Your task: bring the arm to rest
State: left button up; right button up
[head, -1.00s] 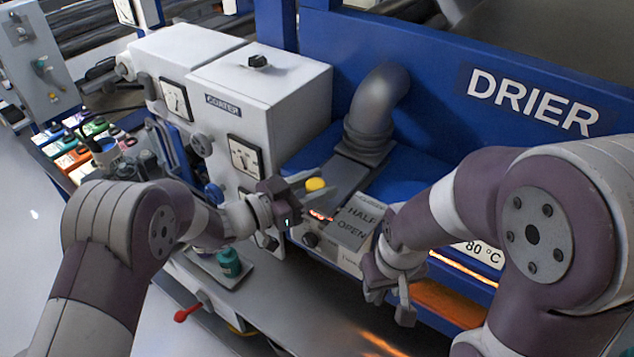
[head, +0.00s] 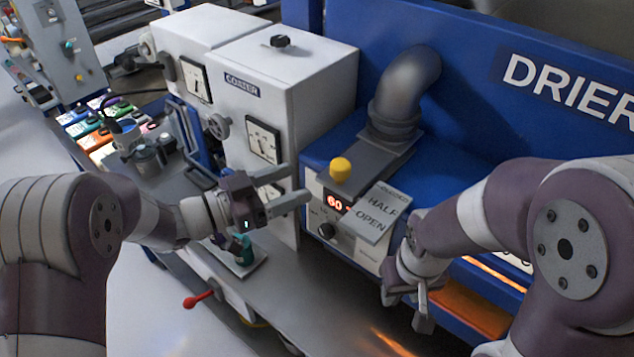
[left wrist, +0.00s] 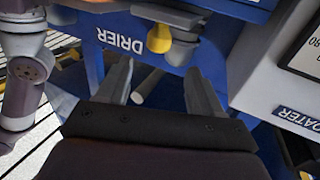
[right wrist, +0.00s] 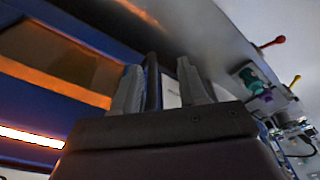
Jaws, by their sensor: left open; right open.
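My left gripper (head: 295,186) is open and empty, in front of the white coater cabinet (head: 315,85). It is apart from the yellow knob (head: 340,169), which lies to its right on the drier's grey damper plate. In the left wrist view the open fingers (left wrist: 160,82) point toward the drier, with the yellow knob (left wrist: 160,38) beyond them. My right gripper (head: 405,308) is open and hangs low before the drier front. The right wrist view shows nothing between its fingers (right wrist: 160,80).
The blue drier (head: 455,110) fills the right side. A grey pipe (head: 403,88) rises behind the CLOSED/HALF/OPEN label (head: 374,212). A red-lit display (head: 335,203) reads 60. Coloured trays (head: 90,130) lie far left.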

pick_arm(q)
jog(key=shift+s+a, duration=0.25)
jog(key=shift+a, duration=0.3)
